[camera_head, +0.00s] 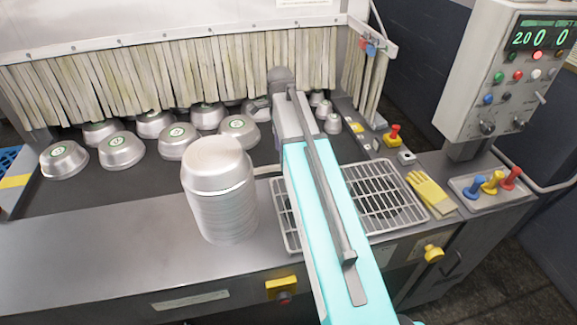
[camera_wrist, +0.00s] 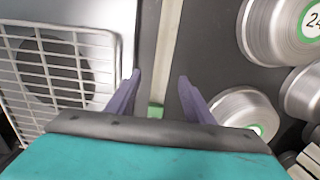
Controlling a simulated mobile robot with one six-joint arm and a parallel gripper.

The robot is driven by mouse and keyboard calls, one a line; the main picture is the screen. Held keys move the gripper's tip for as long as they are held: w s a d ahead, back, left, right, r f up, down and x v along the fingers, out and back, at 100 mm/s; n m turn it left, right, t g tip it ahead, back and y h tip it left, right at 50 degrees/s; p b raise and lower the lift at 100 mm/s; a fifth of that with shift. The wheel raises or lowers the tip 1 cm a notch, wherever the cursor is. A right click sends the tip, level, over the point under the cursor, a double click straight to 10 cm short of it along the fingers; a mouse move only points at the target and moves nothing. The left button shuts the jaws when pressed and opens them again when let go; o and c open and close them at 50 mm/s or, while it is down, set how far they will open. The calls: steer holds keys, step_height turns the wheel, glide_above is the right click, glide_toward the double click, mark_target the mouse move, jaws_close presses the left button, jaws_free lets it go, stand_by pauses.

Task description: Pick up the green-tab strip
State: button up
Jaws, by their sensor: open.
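My gripper (camera_wrist: 158,79) is open, with one dark finger on each side of the strip's line. Nothing is held. I cannot tell how high the fingers are above the strip. In the head view, a short pale piece of the strip (camera_head: 268,169) shows between the pan stack and my arm, which hides the rest and my fingertips.
A tall stack of metal pans (camera_head: 222,200) stands left of my arm. Several loose pans (camera_head: 121,151) sit on the dark belt (camera_head: 75,195) before a strip curtain (camera_head: 160,75). A wire grid (camera_head: 385,195), yellow gloves (camera_head: 430,193) and a control box (camera_head: 505,80) are at right.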

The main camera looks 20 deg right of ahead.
mark_target(280, 166)
steer(key=shift+f, duration=0.15)
steer(key=shift+w+a+f+p, duration=0.1)
steer(key=shift+w+f+p, duration=0.1)
steer(key=shift+f+p, duration=0.75)
steer(key=shift+f, duration=1.55)
steer(key=c, duration=1.1)
